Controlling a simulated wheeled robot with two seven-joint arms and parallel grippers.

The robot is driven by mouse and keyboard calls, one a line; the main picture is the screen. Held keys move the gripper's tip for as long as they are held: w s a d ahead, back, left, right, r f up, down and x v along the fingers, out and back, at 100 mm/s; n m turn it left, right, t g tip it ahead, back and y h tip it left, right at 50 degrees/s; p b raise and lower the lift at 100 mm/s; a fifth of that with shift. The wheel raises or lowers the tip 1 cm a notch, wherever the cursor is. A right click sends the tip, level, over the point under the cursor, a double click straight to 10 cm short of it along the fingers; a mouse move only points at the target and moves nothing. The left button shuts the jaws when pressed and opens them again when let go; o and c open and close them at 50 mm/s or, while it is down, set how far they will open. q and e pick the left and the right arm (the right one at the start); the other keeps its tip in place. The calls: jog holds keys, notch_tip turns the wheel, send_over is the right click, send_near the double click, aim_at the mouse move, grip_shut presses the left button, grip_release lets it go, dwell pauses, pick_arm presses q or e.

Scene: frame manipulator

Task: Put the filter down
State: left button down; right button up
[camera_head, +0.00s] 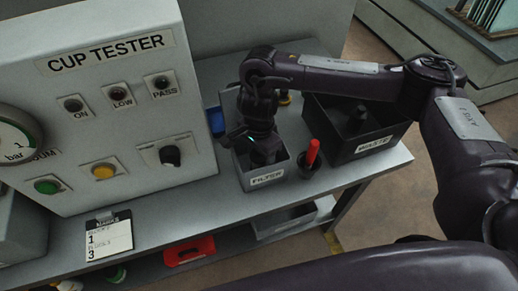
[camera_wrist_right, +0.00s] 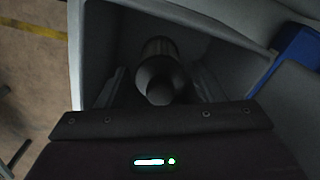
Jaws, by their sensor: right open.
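The grey bin labelled FILTER (camera_head: 267,179) stands on the bench right of the cup tester. My right gripper (camera_head: 262,150) reaches down into this bin from above. In the right wrist view a dark, rounded cylindrical filter (camera_wrist_right: 160,70) is inside the grey bin (camera_wrist_right: 92,60). The open fingers of my right gripper (camera_wrist_right: 160,88) are on either side of the filter. I cannot tell whether they touch it. In the head view the filter is hard to make out behind the gripper. My left gripper is not in view.
A black bin labelled WASTE (camera_head: 345,150) is to the right. A red-handled tool (camera_head: 313,152) stands in a holder between the bins. The cup tester (camera_head: 100,110) is at left. A blue object (camera_head: 215,120) is behind the bin. A card (camera_head: 109,238) lies at the front.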

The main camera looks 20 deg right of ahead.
jog(key=shift+w+r, duration=0.1)
jog(key=shift+r, duration=0.55)
notch_tip(320, 180, up, 11)
jog(key=shift+s+f, duration=0.1)
jog(key=shift+s, duration=0.1)
